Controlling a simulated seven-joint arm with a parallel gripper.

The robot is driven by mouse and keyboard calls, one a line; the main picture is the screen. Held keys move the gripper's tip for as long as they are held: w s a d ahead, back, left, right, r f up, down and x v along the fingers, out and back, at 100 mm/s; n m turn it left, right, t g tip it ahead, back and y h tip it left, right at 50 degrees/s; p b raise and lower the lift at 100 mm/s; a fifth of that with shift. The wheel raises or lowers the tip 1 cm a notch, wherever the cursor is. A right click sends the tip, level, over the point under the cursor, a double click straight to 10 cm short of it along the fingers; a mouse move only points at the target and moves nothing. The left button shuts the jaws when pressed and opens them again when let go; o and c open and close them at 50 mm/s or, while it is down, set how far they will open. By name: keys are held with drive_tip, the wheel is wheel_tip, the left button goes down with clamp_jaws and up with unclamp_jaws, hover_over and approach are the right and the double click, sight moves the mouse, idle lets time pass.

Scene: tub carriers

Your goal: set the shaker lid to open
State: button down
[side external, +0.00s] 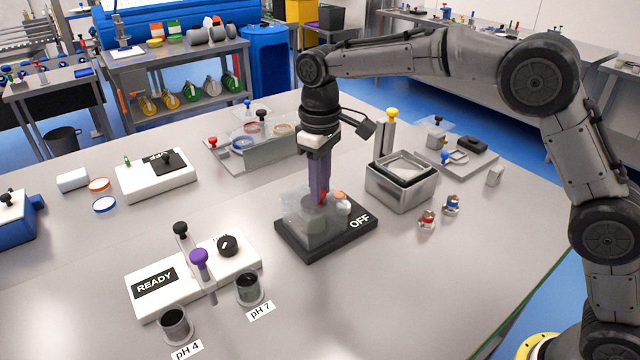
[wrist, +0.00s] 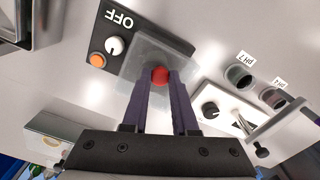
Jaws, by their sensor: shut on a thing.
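The shaker has a dark base (side external: 352,238) with an OFF display, and it also shows in the wrist view (wrist: 137,20). An orange button (wrist: 97,61) and a white dial (wrist: 115,45) sit beside the display. A clear, see-through lid (side external: 296,205) stands over the other part of the base; its exact tilt is hard to tell. My gripper (side external: 321,195) points down at the lid. In the wrist view its purple fingers (wrist: 160,82) are shut on the lid's red knob (wrist: 160,74). A grey block shows faintly through the lid.
A metal box (side external: 402,190) stands right of the shaker, with small red and blue-topped pieces (side external: 427,219) nearby. A white READY meter (side external: 154,284) with a purple-topped post and two pH cups (side external: 176,326) stands at front left. The front right table is clear.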

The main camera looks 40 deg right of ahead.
drive_tip(key=shift+w, duration=0.1)
idle(0.5)
drive_tip(key=w, duration=1)
drive_tip(key=shift+r, duration=0.15)
drive_tip(key=shift+w, duration=0.2)
drive_tip(key=c, duration=0.7)
unclamp_jaws()
drive_tip(key=shift+s, duration=0.2)
